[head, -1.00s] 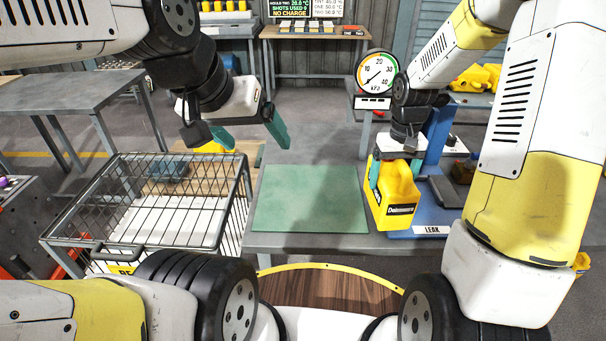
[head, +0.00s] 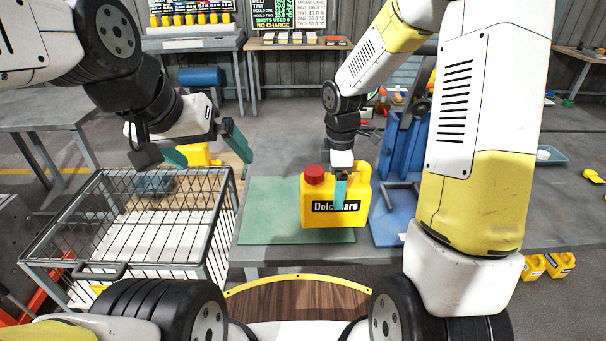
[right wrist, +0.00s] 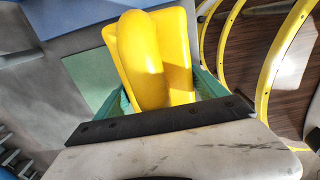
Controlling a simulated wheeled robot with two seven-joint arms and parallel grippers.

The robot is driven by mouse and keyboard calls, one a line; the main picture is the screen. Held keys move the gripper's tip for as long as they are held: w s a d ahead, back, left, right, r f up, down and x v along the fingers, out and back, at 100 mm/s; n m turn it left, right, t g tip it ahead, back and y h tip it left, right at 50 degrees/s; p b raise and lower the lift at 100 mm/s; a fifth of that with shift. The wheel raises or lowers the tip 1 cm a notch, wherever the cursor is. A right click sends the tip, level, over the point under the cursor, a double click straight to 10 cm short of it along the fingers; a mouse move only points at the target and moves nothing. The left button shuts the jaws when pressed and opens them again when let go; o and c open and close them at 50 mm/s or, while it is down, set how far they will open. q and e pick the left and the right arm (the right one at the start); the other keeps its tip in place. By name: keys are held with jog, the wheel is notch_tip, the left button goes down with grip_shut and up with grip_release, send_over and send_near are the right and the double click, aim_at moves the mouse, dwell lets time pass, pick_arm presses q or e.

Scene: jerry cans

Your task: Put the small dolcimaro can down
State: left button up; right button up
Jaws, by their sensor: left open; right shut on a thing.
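The yellow dolcimaro can (head: 349,220), with a red cap and a dark label, is upright over the right part of the green mat (head: 268,215). I cannot tell whether its base touches the mat. My right gripper (head: 340,188) is shut on the can from above. The right wrist view shows the can's yellow handle (right wrist: 150,60) between the teal fingers (right wrist: 160,95); its label and base are hidden there. My left gripper (head: 207,150) is open and empty, above and behind the wire basket.
The wire basket (head: 75,225) stands left of the mat. A blue stand (head: 392,215) is close to the can's right. Another yellow can (head: 196,158) is behind my left gripper. Small yellow cans (head: 545,266) sit low at the right. The mat's left part is clear.

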jog(key=w+a+f, duration=0.4)
jog(key=w+a, duration=0.2)
jog(key=a, duration=0.1)
jog(key=shift+w+a+f, duration=0.15)
jog(key=shift+w+f, duration=0.05)
jog(key=shift+f, duration=0.15)
jog(key=o, duration=1.4)
